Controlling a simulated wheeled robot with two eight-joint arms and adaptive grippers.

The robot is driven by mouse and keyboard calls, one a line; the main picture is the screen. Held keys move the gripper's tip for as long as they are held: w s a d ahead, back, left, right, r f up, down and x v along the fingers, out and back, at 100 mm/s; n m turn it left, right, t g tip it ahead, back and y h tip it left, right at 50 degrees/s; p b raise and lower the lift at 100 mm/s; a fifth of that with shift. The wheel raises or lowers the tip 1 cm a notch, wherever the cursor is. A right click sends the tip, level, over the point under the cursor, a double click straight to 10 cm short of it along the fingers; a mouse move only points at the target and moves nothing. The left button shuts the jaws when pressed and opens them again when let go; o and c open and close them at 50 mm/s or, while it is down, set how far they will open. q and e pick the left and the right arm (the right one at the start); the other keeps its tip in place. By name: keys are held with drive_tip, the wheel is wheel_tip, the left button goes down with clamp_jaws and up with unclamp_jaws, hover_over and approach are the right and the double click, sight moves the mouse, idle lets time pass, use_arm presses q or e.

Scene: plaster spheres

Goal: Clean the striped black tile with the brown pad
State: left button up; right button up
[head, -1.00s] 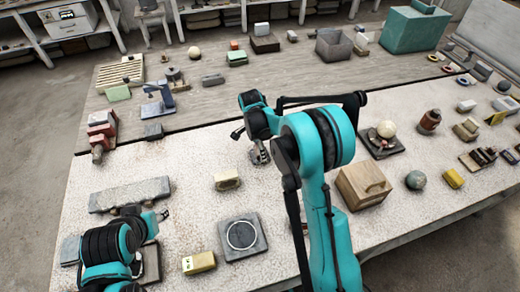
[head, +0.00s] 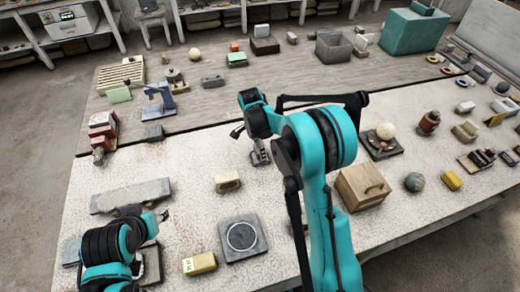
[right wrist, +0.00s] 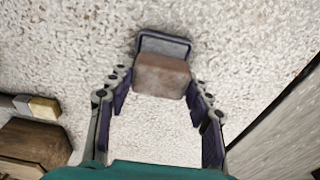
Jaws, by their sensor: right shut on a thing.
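My right gripper (right wrist: 161,84) is shut on a brown block, which I take as the brown pad (right wrist: 161,76), in the right wrist view. A grey piece with a dark rim (right wrist: 164,46) shows just beyond the pad; I cannot tell whether they touch. In the head view my right gripper (head: 260,156) is low over the pale table, and the pad is not clear there. My left gripper (head: 160,216) is at the lower left, its fingers too hidden to read. I cannot pick out a striped black tile; a dark grey tile with a pale ring (head: 243,237) lies at front centre.
A beige block (head: 227,182) and a yellow block (head: 199,263) lie left of my right arm. A wooden box (head: 361,187) stands to its right. A long grey slab (head: 130,196) lies near my left arm. Pale table is clear left of my right gripper.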

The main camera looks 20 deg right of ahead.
drive_tip(key=shift+r+p, duration=1.45)
drive_tip(key=shift+r, duration=1.2)
drive_tip(key=shift+s+f+n, duration=0.3)
drive_tip(key=shift+s+n, duration=0.05)
drive_tip(key=shift+n, duration=0.15)
drive_tip(key=s+f+n+b, duration=0.1)
drive_tip(key=s+n, duration=0.1)
drive_tip(key=s+f+n, duration=0.1)
drive_tip(key=s+n, duration=0.1)
drive_tip(key=n, duration=0.1)
drive_tip(key=s+f+n+b, duration=0.1)
drive_tip(key=s+n, duration=0.1)
drive_tip(key=shift+d+n+t+y+b, duration=0.2)
drive_tip(key=shift+n+t+y+b, duration=0.1)
drive_tip(key=shift+n+t+y, duration=0.1)
drive_tip(key=s+f+n, duration=0.1)
drive_tip(key=s+n, duration=0.1)
drive_tip(key=s+f+n+b, duration=0.1)
drive_tip(key=s+n, duration=0.1)
drive_tip(key=n, duration=0.1)
drive_tip(key=s+n, duration=0.3)
drive_tip(key=shift+f+t+y+b, duration=0.3)
drive_tip(key=shift+f+b, duration=0.1)
drive_tip(key=shift+s+a+f+n, duration=0.1)
drive_tip(key=shift+s+n, duration=0.15)
drive_tip(key=shift+n, duration=0.15)
